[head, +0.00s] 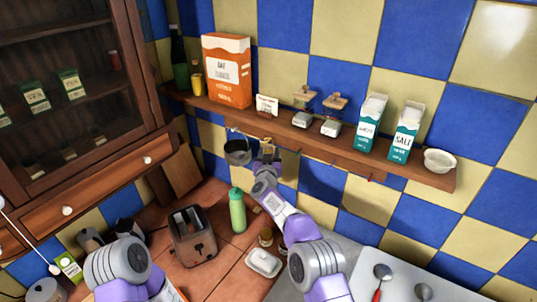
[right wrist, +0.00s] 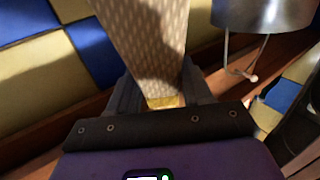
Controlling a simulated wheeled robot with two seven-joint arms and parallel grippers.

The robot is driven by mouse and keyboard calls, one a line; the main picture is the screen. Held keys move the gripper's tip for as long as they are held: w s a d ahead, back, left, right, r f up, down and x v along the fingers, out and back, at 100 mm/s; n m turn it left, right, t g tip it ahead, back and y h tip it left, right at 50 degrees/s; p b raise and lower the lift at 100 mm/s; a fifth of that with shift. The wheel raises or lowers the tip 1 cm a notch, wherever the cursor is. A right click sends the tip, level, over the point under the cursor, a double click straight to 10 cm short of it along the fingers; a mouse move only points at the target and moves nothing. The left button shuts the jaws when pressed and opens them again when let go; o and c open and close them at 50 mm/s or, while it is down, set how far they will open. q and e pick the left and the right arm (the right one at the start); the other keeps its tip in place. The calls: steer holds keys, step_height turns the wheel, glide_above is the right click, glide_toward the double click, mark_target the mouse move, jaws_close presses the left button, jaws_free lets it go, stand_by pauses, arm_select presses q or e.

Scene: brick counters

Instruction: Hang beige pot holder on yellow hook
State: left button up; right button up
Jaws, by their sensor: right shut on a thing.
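The beige pot holder (right wrist: 145,35), with a fine pale pattern, fills the upper middle of the right wrist view. My right gripper (right wrist: 160,95) is shut on its near end, where a small yellow patch (right wrist: 166,102) shows between the fingers. I cannot tell whether that patch is part of the holder or the yellow hook. In the head view my right gripper (head: 267,150) is raised just under the front of the wall shelf (head: 310,140), right of a hanging metal pot (head: 237,151). The holder is mostly hidden there. My left gripper is out of view.
The metal pot hangs close beside the holder in the right wrist view (right wrist: 262,12). Small hooks (head: 372,179) line the shelf underside to the right. Boxes and cartons (head: 404,130) stand on the shelf. A green bottle (head: 237,210) and toaster (head: 192,237) stand on the counter below.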

steer(key=o, duration=1.4)
steer(key=shift+s, duration=0.15)
steer(key=shift+s+a+b, duration=0.15)
steer(key=shift+s+b, duration=0.6)
steer(key=shift+s, duration=1.1)
steer(key=shift+s+a+b, duration=0.1)
steer(key=shift+s+b, duration=0.65)
steer(key=shift+s, duration=1.05)
